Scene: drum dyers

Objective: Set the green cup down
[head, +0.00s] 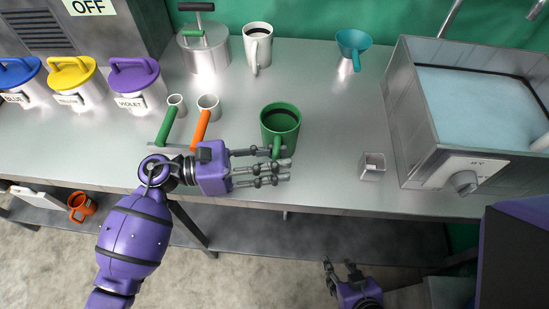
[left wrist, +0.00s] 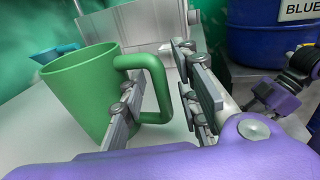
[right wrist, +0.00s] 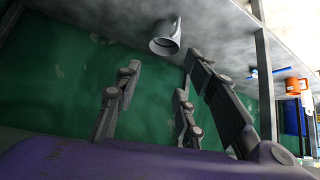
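The green cup (head: 281,118) is upright on the metal counter (head: 325,140), with dark contents showing inside. Its handle points toward the counter's front edge. My left gripper (head: 272,162) is at the handle side, with its fingers on either side of the handle. In the left wrist view the green cup (left wrist: 82,95) has one finger reaching through its handle and the others beyond it, with a gap, so the gripper looks open. The cup's base is partly hidden there. My right gripper (head: 345,272) is open and empty, low in front of the counter.
Two small cups with a green handle (head: 167,127) and an orange handle (head: 200,130) stand left of the green cup. A small metal box (head: 373,166) and a basin (head: 408,130) are right. A white mug (head: 258,47) and teal funnel (head: 354,42) stand behind.

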